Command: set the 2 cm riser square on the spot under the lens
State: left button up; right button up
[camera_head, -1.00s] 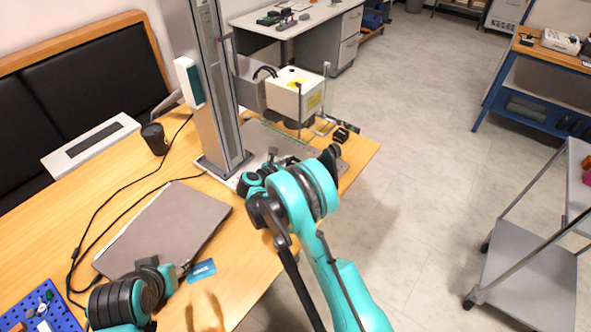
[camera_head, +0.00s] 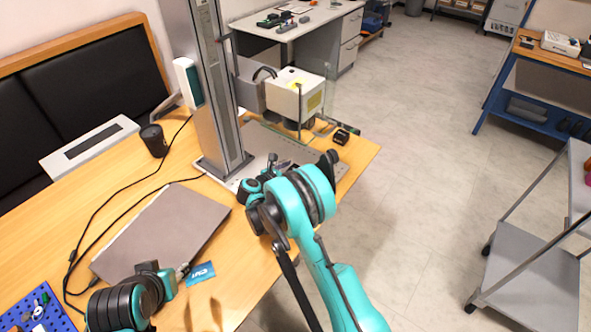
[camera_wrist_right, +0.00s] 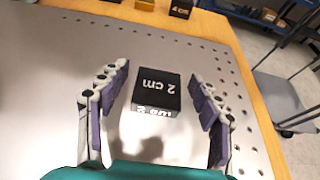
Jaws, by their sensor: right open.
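The 2 cm riser, a black block with white lettering (camera_wrist_right: 157,88), sits on the perforated metal plate (camera_wrist_right: 60,75) in the right wrist view. My right gripper (camera_wrist_right: 160,100) is open, with one finger on each side of the riser and a gap to both. In the head view, my right gripper (camera_head: 272,168) is mostly hidden behind its own arm, beside the marker's column. The laser marker's white head (camera_head: 296,92) overhangs the plate; the spot under its lens cannot be made out. My left gripper (camera_head: 182,271) is low at the left, by a blue card; its fingers are unclear.
A block marked 4 cm (camera_wrist_right: 181,8) and a brass-coloured block (camera_wrist_right: 145,4) stand beyond the plate. The marker's column (camera_head: 215,100) rises left of my right arm.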

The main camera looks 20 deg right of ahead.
jog(key=p+v, duration=0.3)
jog(key=v, duration=0.8)
jog(key=shift+r, duration=0.2)
jog(key=shift+s+a, duration=0.2)
jog(key=shift+a, duration=0.05)
